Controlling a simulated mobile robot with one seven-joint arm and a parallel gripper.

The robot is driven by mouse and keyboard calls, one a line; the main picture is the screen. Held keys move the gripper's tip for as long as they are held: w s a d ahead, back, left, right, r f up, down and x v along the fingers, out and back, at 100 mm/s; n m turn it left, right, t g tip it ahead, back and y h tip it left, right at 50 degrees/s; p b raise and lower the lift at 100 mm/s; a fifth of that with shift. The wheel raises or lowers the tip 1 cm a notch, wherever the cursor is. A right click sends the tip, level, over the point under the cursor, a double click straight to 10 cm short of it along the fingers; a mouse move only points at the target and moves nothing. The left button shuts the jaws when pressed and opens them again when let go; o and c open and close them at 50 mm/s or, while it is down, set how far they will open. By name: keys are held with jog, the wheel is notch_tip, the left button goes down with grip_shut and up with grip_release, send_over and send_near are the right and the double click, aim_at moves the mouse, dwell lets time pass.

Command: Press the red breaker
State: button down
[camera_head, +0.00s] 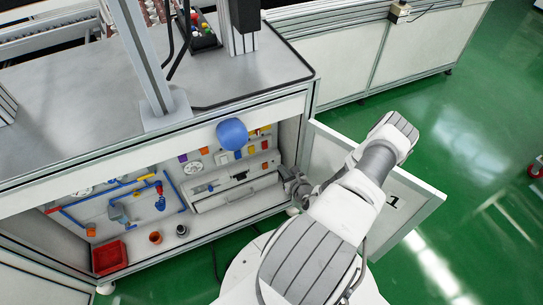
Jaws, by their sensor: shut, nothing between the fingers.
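An open cabinet under the grey worktop holds a back panel (216,180) with rows of small coloured parts. Which of these is the red breaker is too small to tell. My gripper (290,175) is at the right side of the cabinet opening, beside the open door. It is shut and empty, to the right of and lower than the coloured blocks; its fingertips are small and partly hard to make out.
The open cabinet door (420,195) stands behind my arm. A red bin (109,257), a brown pot (155,238), blue pipes (183,190) and a drawer-like white box (238,193) are inside. Green floor at right is mostly clear.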

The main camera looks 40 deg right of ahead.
jog(key=b, duration=0.4)
send_near(265, 145)
jog(key=w+d+f, duration=0.1)
jog(key=w+f, duration=0.4)
jog(key=shift+w+d+b, duration=0.15)
jog(key=shift+w+b, duration=0.1)
jog(key=shift+b, duration=0.05)
jog(key=shift+d+f+b, duration=0.1)
jog(key=shift+d+b, duration=0.05)
jog(key=shift+b, duration=0.15)
